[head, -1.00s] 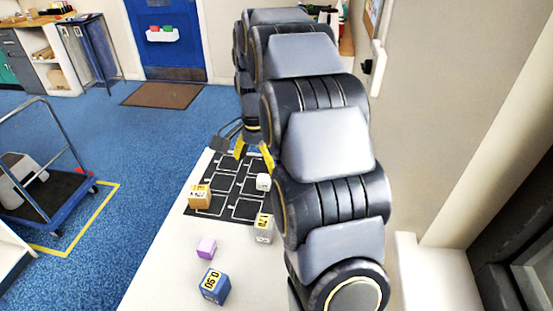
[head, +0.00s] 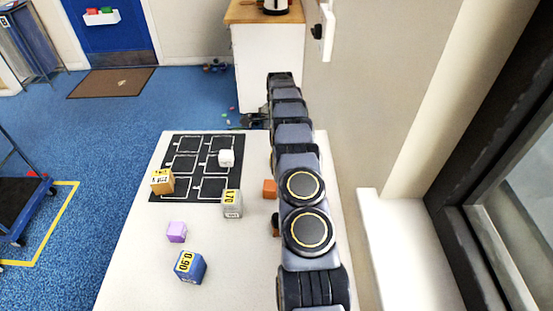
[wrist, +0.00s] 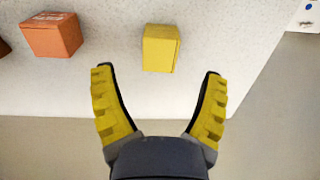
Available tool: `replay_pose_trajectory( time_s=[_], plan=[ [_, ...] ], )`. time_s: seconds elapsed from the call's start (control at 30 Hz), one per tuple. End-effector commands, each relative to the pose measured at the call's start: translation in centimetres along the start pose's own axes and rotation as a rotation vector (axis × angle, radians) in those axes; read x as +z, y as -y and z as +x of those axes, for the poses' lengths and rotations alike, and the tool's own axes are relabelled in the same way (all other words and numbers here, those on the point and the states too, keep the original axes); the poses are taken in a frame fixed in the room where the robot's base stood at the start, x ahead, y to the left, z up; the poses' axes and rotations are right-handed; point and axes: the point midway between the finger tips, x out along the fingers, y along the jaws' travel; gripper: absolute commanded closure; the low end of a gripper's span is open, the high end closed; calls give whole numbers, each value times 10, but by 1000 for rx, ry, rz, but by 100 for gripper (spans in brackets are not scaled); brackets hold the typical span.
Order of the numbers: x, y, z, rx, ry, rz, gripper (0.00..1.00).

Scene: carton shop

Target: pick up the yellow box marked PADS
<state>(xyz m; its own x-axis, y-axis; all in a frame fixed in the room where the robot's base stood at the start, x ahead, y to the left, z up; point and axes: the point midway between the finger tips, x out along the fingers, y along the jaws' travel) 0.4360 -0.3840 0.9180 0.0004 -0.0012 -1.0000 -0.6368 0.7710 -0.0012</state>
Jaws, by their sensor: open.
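In the wrist view a small yellow box (wrist: 161,48) sits near the edge of the white table, just beyond my fingertips and roughly centred between them. No PADS marking can be read on it from here. My gripper (wrist: 157,73) is open and empty, its yellow ribbed fingers spread to either side, short of the box and not touching it. In the head view my arm covers the right side of the table, and neither the yellow box nor the gripper's fingers can be made out.
An orange box (wrist: 52,36) stands left of the yellow one. On the white table (head: 130,262) are a black grid board (head: 187,163), an amber box (head: 162,181), a white box (head: 227,158), a grey box (head: 232,204), a purple block (head: 177,232) and a blue box (head: 190,267).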

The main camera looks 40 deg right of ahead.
Motion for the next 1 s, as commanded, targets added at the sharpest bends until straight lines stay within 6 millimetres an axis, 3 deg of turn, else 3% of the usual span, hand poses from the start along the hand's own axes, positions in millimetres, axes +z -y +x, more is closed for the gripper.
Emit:
replay_pose_trajectory(
  time_s=[0.4,0.7,0.77,0.87,1.0],
  plan=[
    [4,-1,55,3,1,-4,25],
    [4,-1,58,1,1,-4,25],
    [4,-1,58,1,1,-5,47],
    [4,-1,58,1,1,-5,89],
    [4,-1,58,1,1,-5,92]
  ],
)
